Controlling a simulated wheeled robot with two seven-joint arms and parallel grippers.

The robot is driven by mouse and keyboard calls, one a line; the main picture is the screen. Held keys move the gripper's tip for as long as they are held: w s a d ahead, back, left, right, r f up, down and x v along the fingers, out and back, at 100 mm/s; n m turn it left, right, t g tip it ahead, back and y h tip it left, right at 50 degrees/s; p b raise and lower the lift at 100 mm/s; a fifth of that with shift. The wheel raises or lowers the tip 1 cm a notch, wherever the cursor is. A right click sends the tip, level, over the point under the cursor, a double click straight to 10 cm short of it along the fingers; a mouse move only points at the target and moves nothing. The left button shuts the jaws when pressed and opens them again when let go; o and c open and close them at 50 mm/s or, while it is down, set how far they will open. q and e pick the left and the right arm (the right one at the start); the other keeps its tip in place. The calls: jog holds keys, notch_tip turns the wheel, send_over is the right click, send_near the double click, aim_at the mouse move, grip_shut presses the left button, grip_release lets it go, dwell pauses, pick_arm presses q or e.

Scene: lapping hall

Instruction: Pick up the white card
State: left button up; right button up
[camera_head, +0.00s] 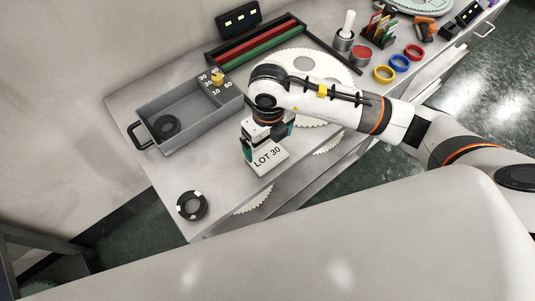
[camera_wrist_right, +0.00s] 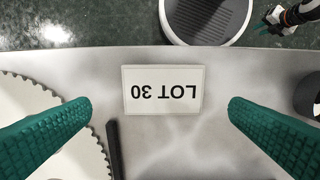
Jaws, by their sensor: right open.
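The white card (camera_head: 267,158), printed "LOT 30", lies on the grey worktop near its front edge. In the wrist view the white card (camera_wrist_right: 163,78) shows whole, with its print upside down. My right gripper (camera_head: 268,138) is over the card's far side in the head view, and its body hides part of that side. In the wrist view my right gripper (camera_wrist_right: 160,105) is open, with teal fingers to the left and right of the card, apart from it. Nothing is between the fingers' tips.
A grey tray (camera_head: 160,108) holding a dark ring stands left of the card. A black ring with white marks (camera_head: 191,205) lies at the near left. White toothed discs (camera_head: 305,57) lie behind and beside my arm. Bare worktop surrounds the card's left side.

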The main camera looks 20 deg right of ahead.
aim_at(268, 156)
jog(key=shift+s+a+f+p, duration=0.1)
jog(key=shift+f+p, duration=0.25)
jog(key=shift+f, duration=1.15)
jog(key=shift+a+f+p, duration=0.1)
jog(key=shift+f+p, duration=0.25)
jog(key=shift+f, duration=1.1)
jog(key=c, duration=0.7)
